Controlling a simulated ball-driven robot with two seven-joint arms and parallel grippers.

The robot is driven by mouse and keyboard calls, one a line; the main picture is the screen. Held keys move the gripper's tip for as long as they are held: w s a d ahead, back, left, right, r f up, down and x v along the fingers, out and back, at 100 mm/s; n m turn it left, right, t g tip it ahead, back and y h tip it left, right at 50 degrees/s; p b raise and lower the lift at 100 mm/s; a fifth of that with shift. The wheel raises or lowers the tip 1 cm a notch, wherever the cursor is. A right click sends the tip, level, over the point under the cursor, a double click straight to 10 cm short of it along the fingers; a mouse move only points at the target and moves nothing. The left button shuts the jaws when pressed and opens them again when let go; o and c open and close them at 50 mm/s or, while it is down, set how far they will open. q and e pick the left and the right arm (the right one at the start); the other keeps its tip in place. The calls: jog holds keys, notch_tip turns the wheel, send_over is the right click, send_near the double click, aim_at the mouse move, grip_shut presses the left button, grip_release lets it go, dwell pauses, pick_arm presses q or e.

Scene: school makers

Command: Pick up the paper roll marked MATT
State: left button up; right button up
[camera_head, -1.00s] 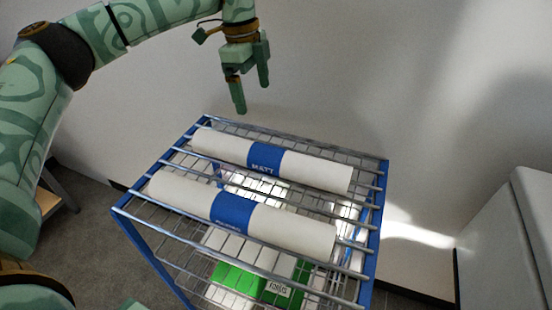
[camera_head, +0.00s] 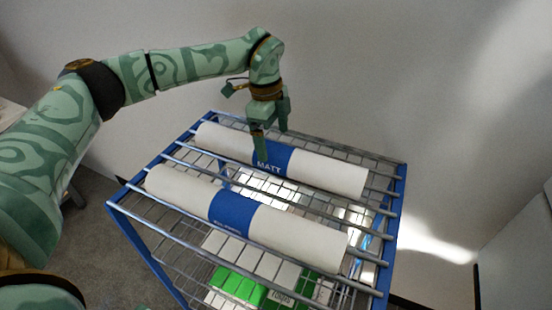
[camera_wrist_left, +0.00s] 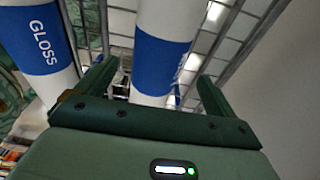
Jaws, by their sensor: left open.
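The white paper roll marked MATT (camera_head: 325,174) lies on the rear of the rack's top, with a blue band around its middle. In the left wrist view the same roll (camera_wrist_left: 158,62) runs between my open fingers, its lettering mostly hidden. A second white roll (camera_head: 295,236) lies parallel in front; its blue band reads GLOSS in the left wrist view (camera_wrist_left: 38,48). My left gripper (camera_head: 271,143) is open, pointing down over the MATT band, one finger on each side in the left wrist view (camera_wrist_left: 155,85). I cannot tell whether it touches the roll. My right gripper is not in view.
The wire rack (camera_head: 398,200) has blue posts and metal bars between the rolls. Green and white boxes (camera_head: 240,286) sit on a lower shelf. A plain wall (camera_head: 400,80) stands close behind. A white cabinet (camera_head: 515,250) is at the right.

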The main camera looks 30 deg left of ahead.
aim_at(275, 146)
pick_arm(q)
jog(key=f, duration=0.3)
jog(key=f+b, duration=0.1)
jog(key=shift+d+f, duration=0.25)
jog(key=shift+d, duration=0.05)
jog(key=shift+s+r, duration=0.1)
jog(key=shift+c, duration=1.3)
jog(key=c, duration=1.5)
jog(key=shift+r, duration=0.1)
jog(key=shift+c, duration=0.3)
